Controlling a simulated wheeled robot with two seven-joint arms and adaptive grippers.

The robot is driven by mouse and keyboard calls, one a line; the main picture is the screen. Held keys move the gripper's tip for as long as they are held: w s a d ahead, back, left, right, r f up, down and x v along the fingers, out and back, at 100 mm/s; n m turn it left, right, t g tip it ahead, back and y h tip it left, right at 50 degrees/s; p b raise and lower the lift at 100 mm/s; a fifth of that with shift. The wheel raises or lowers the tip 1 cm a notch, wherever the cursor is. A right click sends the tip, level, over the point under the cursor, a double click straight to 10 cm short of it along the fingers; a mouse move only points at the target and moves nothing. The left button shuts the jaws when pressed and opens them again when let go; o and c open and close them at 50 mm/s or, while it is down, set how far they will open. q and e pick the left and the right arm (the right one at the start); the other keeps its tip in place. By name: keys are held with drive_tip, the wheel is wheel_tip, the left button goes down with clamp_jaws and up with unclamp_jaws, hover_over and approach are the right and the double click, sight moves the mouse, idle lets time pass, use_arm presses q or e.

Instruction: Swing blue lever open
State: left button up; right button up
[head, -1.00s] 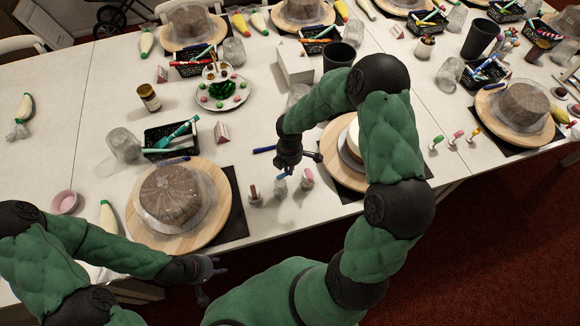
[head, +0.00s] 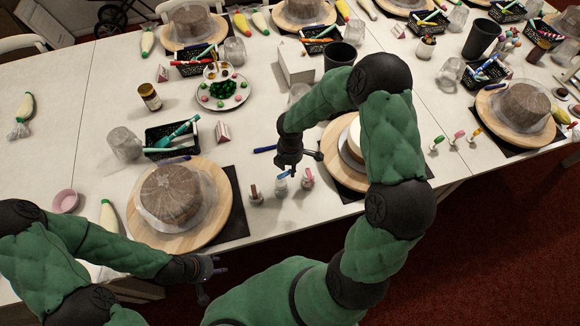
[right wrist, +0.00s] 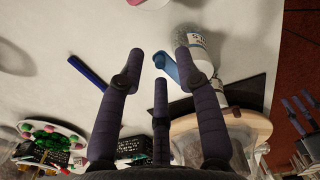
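The blue lever (right wrist: 167,68) is a curved strip on a small bottle with a printed label (right wrist: 199,48). In the head view the bottle (head: 281,188) stands on the table between a brown-topped and a pink-topped one, just below my right gripper (head: 290,171). In the right wrist view the lever lies between the tips of my open right gripper (right wrist: 160,62), close to the right finger. I cannot tell whether they touch. My left gripper (head: 210,280) looks open and empty near the table's front edge.
A brown-topped bottle (head: 255,194) and a pink-topped bottle (head: 307,180) flank the blue one closely. A blue pen (head: 265,149) lies behind them. A wrapped cake (head: 170,195) on a wooden turntable stands left, and another turntable (head: 333,160) right.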

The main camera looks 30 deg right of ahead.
wheel_tip(320, 180, up, 12)
drive_tip(key=shift+f, duration=0.25)
idle(0.6)
